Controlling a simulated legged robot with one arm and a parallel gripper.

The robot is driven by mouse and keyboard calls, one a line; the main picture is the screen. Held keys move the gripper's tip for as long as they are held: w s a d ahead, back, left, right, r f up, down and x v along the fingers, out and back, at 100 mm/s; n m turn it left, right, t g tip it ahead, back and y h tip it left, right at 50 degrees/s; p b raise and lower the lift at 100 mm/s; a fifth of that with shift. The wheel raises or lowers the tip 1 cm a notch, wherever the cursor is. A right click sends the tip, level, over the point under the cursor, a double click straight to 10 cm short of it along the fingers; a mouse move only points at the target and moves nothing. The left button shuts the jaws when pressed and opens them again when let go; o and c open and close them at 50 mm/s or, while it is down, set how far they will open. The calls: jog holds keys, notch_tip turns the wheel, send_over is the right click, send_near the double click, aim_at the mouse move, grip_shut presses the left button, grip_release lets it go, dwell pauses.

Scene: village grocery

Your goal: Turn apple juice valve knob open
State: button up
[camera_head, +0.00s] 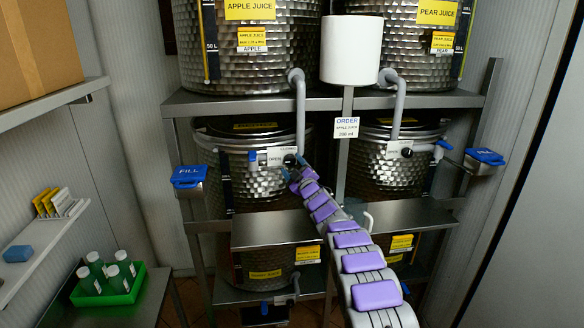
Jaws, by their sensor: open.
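The apple juice tank (277,68), a hammered metal drum with yellow labels, stands top left on the rack. Its grey pipe (301,115) runs down to a small dark valve knob (290,160) beside a white plate (277,156) reading OPEN and CLOSED. My gripper (293,168), at the end of my purple and grey arm, is at the knob, just below it. It is open. It is small and partly hidden by my arm, so I cannot tell whether its fingers touch the knob. The knob's exact angle is too small to read.
The pear juice tank (408,50) stands at right, with its own pipe and dark knob (406,152). A white cylinder (351,50) and an order sign (346,127) are between them. Metal shelves (270,231) jut out below. A green tray (124,296) holds several bottles at lower left.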

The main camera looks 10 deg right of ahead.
jog(key=shift+s, duration=0.35)
jog(key=shift+s+d+f, duration=0.15)
jog(key=shift+s+d, duration=0.05)
jog(key=shift+s, duration=0.1)
jog(key=b+v, duration=0.2)
jog(key=v, duration=1.2)
jog(key=shift+s, duration=0.4)
jog(key=shift+d, duration=0.1)
